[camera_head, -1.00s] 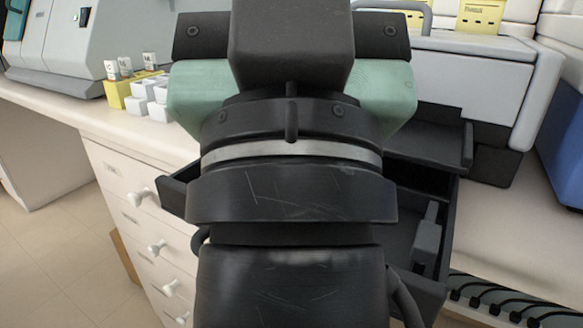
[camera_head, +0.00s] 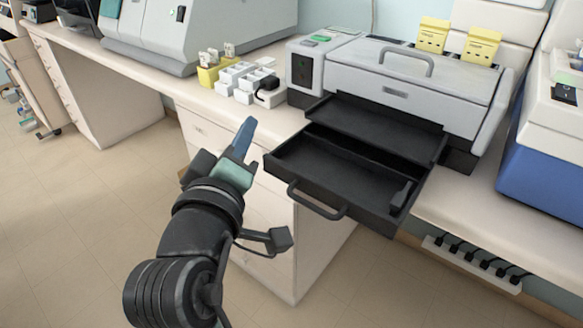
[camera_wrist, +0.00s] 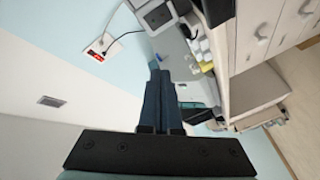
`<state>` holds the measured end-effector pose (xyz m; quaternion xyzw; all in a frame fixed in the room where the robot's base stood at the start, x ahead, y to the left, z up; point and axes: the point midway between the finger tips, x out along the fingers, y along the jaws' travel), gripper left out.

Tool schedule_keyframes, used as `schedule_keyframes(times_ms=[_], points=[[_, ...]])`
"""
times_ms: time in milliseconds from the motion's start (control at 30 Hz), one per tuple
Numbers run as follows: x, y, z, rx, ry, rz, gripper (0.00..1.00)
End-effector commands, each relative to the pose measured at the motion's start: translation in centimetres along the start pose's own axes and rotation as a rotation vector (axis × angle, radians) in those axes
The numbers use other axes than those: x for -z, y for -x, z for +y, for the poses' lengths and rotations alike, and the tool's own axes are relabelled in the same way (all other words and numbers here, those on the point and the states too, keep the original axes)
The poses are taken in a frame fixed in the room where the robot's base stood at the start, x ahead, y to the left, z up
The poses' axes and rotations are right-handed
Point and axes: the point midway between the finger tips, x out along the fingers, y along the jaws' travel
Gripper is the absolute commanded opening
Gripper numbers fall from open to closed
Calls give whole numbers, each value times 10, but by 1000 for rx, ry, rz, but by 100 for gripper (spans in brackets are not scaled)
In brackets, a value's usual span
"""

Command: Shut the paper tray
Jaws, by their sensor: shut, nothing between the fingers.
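The paper tray (camera_head: 340,178) is a black, shallow drawer pulled out of the light grey printer (camera_head: 412,85) and reaching past the counter's front edge. Its front has a bar handle (camera_head: 316,203), and a small dark guide sits inside at the right. A second black shelf (camera_head: 375,125) juts out above it. My gripper (camera_head: 245,135) is shut and empty, pointing up to the left of the tray, apart from it. In the wrist view the blue fingers (camera_wrist: 158,100) lie together. The tray cannot be made out in that view.
White boxes and a yellow rack (camera_head: 212,73) stand on the counter left of the printer. A blue and white machine (camera_head: 545,140) stands at the right. White drawers (camera_head: 205,130) are under the counter. The floor (camera_head: 80,210) at the left is clear.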

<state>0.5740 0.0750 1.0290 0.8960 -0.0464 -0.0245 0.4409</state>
Motion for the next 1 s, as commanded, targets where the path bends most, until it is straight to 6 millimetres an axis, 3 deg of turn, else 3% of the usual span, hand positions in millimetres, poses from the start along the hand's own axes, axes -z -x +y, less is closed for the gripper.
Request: schedule_keyframes(times_ms=[33,167,400,533,700,833,1000], points=[[8,2,-6,51,111,-52,0],[-3,14,-38,158,409,-169,0],[-24,62,-70,339,998,-314,0],[-32,96,-71,417,1329,-365,0],[-40,140,-58,480,1738,-409,0],[-42,164,-48,495,1962,-429,0],[-45,178,-42,496,2098,-442,0]])
